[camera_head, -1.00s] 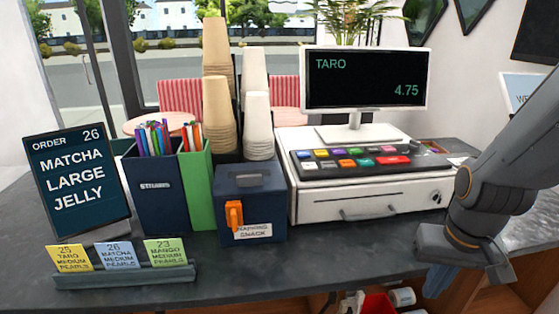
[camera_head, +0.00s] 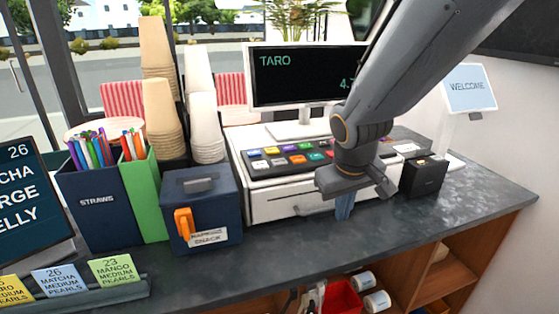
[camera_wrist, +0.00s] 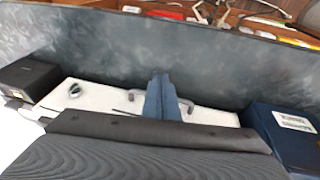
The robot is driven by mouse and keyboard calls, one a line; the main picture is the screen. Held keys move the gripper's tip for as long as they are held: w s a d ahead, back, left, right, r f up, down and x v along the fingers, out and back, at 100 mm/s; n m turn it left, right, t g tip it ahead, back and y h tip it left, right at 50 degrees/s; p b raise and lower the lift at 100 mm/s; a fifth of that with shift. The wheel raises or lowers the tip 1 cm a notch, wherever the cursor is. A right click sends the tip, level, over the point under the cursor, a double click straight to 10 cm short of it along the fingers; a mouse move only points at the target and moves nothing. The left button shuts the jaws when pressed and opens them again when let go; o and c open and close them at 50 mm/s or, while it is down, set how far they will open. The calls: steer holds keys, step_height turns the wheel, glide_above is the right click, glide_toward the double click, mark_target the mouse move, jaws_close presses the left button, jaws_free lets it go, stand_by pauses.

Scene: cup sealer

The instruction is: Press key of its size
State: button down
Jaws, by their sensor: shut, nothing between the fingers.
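The order screen (camera_head: 28,195) at the left edge is partly cut off; "26" and parts of its other lines show. The cash register (camera_head: 262,200) stands on the counter, with rows of coloured keys (camera_head: 298,159) on its sloped top. Its display (camera_head: 290,75) reads TARO, with the price partly hidden by my arm. My gripper (camera_head: 344,208) points down, shut and empty, in front of the register's drawer. In the wrist view my gripper (camera_wrist: 161,95) is over the drawer handle area, and the keys are out of sight. My arm hides the right-hand keys.
A small black box (camera_head: 424,176) stands right of the register, with a welcome sign (camera_head: 468,88) behind it. A blue napkin box (camera_head: 202,210), straw holder (camera_head: 97,205) and cup stacks (camera_head: 205,115) stand to the left. Order cards (camera_head: 112,270) sit at the front left. The front-right counter is clear.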

steer(key=w+a+r+n+t, duration=0.3)
steer(key=w+a+r, duration=0.3)
steer(key=w+r, duration=0.15)
step_height(320, 180, up, 11)
steer(key=n+t+p, duration=0.1)
steer(key=n+t, duration=0.2)
glide_above(279, 164)
steer(key=shift+r, duration=0.1)
step_height(279, 164, down, 7)
steer(key=b, duration=0.6)
steer(key=shift+w+f, duration=0.1)
steer(key=shift+f, duration=0.1)
steer(key=shift+f+b, duration=0.75)
steer(key=shift+b, duration=0.05)
steer(key=shift+f, duration=0.15)
steer(key=shift+f+b, duration=0.3)
steer(key=shift+b, duration=0.35)
